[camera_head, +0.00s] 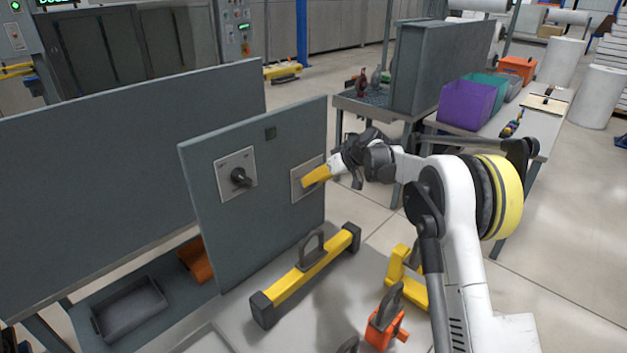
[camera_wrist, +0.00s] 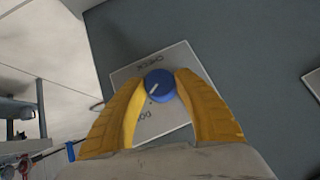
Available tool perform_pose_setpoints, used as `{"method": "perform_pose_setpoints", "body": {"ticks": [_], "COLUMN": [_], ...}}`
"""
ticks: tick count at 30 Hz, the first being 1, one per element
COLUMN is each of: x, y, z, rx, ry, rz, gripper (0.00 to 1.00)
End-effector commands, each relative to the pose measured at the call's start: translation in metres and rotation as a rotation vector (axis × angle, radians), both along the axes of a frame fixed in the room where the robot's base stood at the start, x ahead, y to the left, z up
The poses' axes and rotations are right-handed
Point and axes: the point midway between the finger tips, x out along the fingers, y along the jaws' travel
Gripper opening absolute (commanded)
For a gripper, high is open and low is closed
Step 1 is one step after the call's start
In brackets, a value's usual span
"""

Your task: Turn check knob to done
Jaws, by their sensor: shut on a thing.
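The check knob (camera_wrist: 159,86) is a round blue knob with a white pointer line, on a light plate (camera_wrist: 184,60) lettered "CHECK" above and "DO…" below; the rest of that word is hidden. In the wrist view the pointer slants toward the lower left of the knob. My gripper (camera_wrist: 158,82) has its two yellow fingers on either side of the knob, shut on it. In the head view my gripper (camera_head: 308,179) reaches the right-hand plate (camera_head: 297,186) on the grey upright panel (camera_head: 258,240); its fingers hide the knob there.
A second plate with a dark knob (camera_head: 240,177) is left on the same panel. A yellow bar with a grey handle (camera_head: 305,277) lies below the panel. Orange and yellow hooked pieces (camera_head: 386,320) stand at the front. Purple bin (camera_head: 466,104) is on the table behind my arm.

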Motion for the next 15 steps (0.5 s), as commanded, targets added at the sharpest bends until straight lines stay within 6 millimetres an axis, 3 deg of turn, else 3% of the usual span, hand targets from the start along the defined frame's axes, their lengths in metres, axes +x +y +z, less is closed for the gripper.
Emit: {"method": "perform_pose_setpoints", "body": {"ticks": [12,13,15], "x": [-0.0002,-0.0002,-0.0002], "y": [0.0004,0.0004,0.0003], "z": [-0.0006,-0.0006,-0.0006], "rx": [0.006,0.005,0.005], "ry": [0.007,0.007,0.007], "rz": [0.001,0.0,0.0], "gripper": [0.07,0.46,0.6]}}
